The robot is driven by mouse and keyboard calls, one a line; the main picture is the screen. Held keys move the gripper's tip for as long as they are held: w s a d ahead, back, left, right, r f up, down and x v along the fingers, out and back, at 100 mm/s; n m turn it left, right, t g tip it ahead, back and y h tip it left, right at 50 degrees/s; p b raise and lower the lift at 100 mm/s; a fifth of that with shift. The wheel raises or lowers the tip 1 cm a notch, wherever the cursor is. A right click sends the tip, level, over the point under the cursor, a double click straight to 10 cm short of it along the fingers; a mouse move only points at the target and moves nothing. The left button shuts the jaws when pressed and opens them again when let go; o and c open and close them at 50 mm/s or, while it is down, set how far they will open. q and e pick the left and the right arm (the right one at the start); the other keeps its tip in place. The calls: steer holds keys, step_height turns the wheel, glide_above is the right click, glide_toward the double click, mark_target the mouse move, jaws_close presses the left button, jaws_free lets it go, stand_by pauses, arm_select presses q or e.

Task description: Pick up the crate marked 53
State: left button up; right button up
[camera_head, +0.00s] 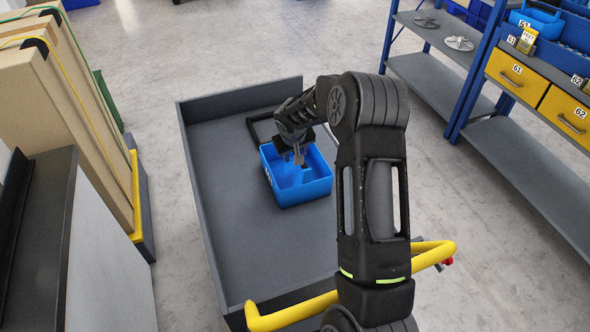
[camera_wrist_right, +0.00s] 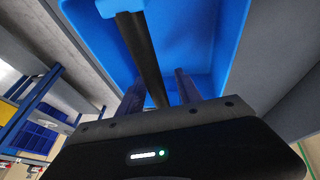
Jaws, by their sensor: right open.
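A blue open-topped crate (camera_head: 312,192) sits on the grey bed of a cart. No number is readable on it in either view. My right gripper (camera_head: 299,157) is open and points down at the crate's far side, over its opening. In the right wrist view the crate (camera_wrist_right: 85,28) fills the top of the picture. The two fingers of my right gripper (camera_wrist_right: 160,88) reach toward it, with a dark bar between them. I cannot tell whether the fingers touch the crate. My left gripper is not in view.
The cart (camera_head: 235,235) has raised grey edges and a yellow handle (camera_head: 290,311) at its near end. A shelf rack at the right holds a blue bin marked 51 and yellow drawers (camera_head: 518,77) marked 61 and 62. Strapped tan boards (camera_head: 70,130) stand at the left.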

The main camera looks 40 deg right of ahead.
steer(key=shift+f+b, duration=0.25)
steer(key=shift+b, duration=0.25)
stand_by(0.8)
jaws_close()
stand_by(0.5)
stand_by(1.0)
